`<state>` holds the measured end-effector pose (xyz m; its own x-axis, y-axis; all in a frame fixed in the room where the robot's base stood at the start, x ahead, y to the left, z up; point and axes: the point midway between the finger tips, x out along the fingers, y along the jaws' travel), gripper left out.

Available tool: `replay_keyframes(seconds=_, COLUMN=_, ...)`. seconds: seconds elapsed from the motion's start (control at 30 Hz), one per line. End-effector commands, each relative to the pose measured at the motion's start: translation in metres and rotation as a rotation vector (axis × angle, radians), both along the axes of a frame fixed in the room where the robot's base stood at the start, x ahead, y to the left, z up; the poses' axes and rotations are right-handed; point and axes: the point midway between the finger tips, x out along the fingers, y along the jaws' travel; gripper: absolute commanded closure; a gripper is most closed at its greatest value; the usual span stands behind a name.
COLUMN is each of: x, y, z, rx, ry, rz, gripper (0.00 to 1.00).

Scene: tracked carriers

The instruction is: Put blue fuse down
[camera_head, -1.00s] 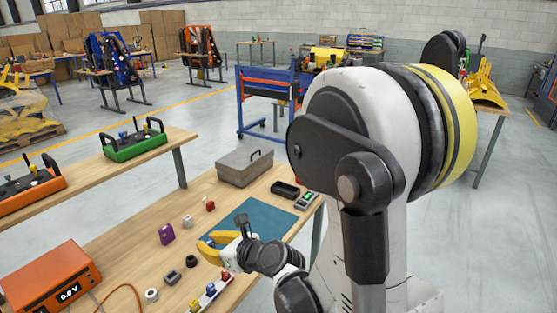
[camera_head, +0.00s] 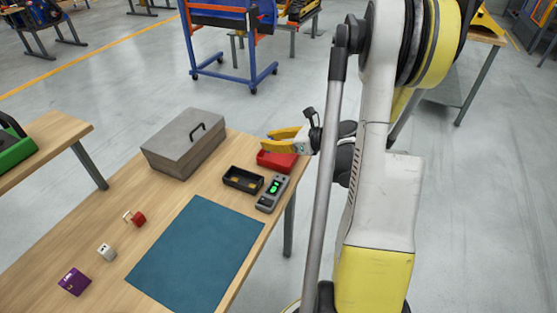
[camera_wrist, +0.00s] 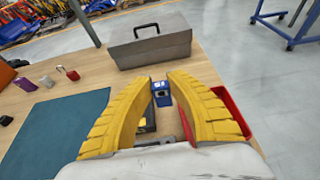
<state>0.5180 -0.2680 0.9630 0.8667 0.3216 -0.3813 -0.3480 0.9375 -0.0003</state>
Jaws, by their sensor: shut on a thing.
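My gripper (camera_head: 267,141) has yellow fingers and is at the far right corner of the wooden workbench, over or just above a red tray (camera_head: 288,167). In the wrist view, my gripper (camera_wrist: 162,86) is shut on the small blue fuse (camera_wrist: 162,97), which sits between the fingertips. The fuse is hidden in the head view. The red tray (camera_wrist: 233,106) shows to the right of the right finger in the wrist view. How high the fuse is above the bench is hard to tell.
A black tray (camera_head: 230,185) and a grey meter with a green display (camera_head: 265,206) lie near the red tray. A grey toolbox (camera_head: 175,153) stands behind. A blue mat (camera_head: 195,255) is bare.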

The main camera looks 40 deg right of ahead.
Motion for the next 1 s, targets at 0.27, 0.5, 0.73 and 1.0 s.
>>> replay_keyframes(seconds=0.27, x=-0.064, y=-0.086, z=-0.004, rx=0.001, ry=-0.001, rz=0.03, gripper=1.0)
replay_keyframes(seconds=0.5, x=-0.04, y=-0.088, z=-0.027, rx=0.001, ry=0.0, rz=0.042, gripper=1.0)
replay_keyframes(seconds=0.73, x=0.016, y=-0.08, z=-0.061, rx=0.001, ry=0.001, rz=0.04, gripper=1.0)
replay_keyframes(seconds=1.0, x=0.044, y=-0.078, z=-0.076, rx=0.001, ry=0.001, rz=0.036, gripper=1.0)
